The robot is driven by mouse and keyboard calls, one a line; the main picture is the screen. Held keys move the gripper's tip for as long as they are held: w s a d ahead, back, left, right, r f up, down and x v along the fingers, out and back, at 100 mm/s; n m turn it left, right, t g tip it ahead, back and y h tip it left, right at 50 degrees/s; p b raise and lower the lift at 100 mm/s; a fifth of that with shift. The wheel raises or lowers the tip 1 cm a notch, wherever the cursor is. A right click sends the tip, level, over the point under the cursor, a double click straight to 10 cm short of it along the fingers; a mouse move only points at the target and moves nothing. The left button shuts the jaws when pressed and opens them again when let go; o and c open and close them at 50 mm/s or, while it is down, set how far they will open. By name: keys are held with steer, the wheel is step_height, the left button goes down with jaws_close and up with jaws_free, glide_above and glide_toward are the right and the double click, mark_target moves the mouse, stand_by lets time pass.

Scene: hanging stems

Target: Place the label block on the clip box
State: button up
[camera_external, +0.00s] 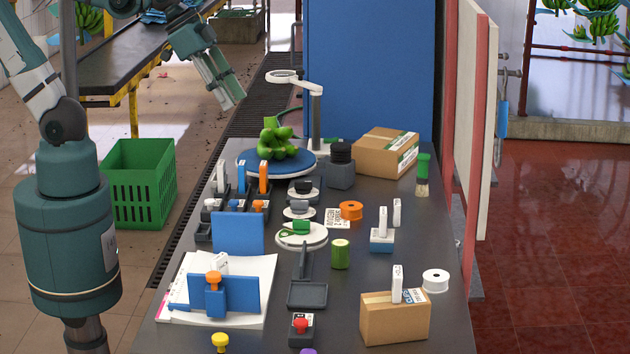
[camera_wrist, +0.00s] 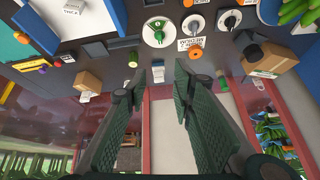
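My gripper (camera_external: 232,98) hangs in the air at the upper left in the external view, left of and above the table. In the wrist view its two fingers (camera_wrist: 160,78) are spread apart with nothing between them. Several small white upright blocks could be the label block: one (camera_external: 397,284) on a cardboard box, one (camera_external: 397,212) by a blue-and-white box, one (camera_external: 223,176) at the left. I cannot tell which is meant. The clip box is not clearly identifiable; the blue-and-white box (camera_external: 381,242) is one candidate.
The dark table (camera_external: 345,290) is crowded. A blue turntable (camera_external: 247,163) with green bananas (camera_external: 277,143) stands at the back, beside a white arm stand (camera_external: 316,115). Cardboard boxes stand at back right (camera_external: 385,153) and front right (camera_external: 393,322). A blue upright panel (camera_external: 238,233) stands left.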

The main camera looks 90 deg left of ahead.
steer(key=s, duration=0.1)
steer(key=s+f+n, duration=0.1)
steer(key=s, duration=0.1)
steer(key=s+n+t, duration=0.1)
steer(key=shift+s+a+f, duration=0.25)
steer(key=shift+s+f, duration=0.05)
steer(key=shift+f, duration=0.05)
